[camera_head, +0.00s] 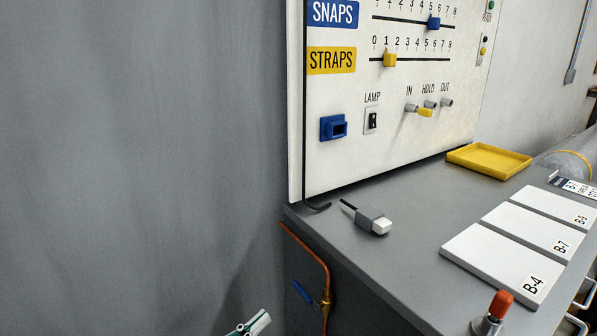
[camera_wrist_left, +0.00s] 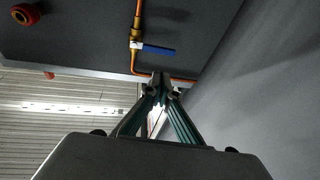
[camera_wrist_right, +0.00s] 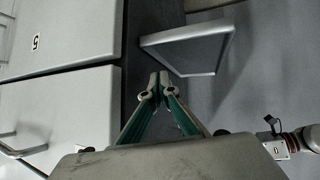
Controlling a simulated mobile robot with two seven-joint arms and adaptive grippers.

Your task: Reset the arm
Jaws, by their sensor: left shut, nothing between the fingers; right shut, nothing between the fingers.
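My left gripper (camera_head: 258,320) shows only its tips at the bottom edge of the head view, left of the grey bench. In the left wrist view my left gripper (camera_wrist_left: 161,84) has its green-sided fingers drawn together at the tips, empty. A copper pipe with a brass valve and blue lever (camera_wrist_left: 158,48) lies beyond them, apart from the fingers. The right arm is out of the head view.
The bench (camera_head: 400,225) carries a plug-like connector (camera_head: 372,221), a yellow tray (camera_head: 489,160), white plates including B-4 (camera_head: 490,262), and a red-topped knob (camera_head: 498,305). A panel (camera_head: 400,115) with sliders and switches stands behind. The blue-lever valve (camera_head: 304,293) is on the bench's side. The left is plain grey.

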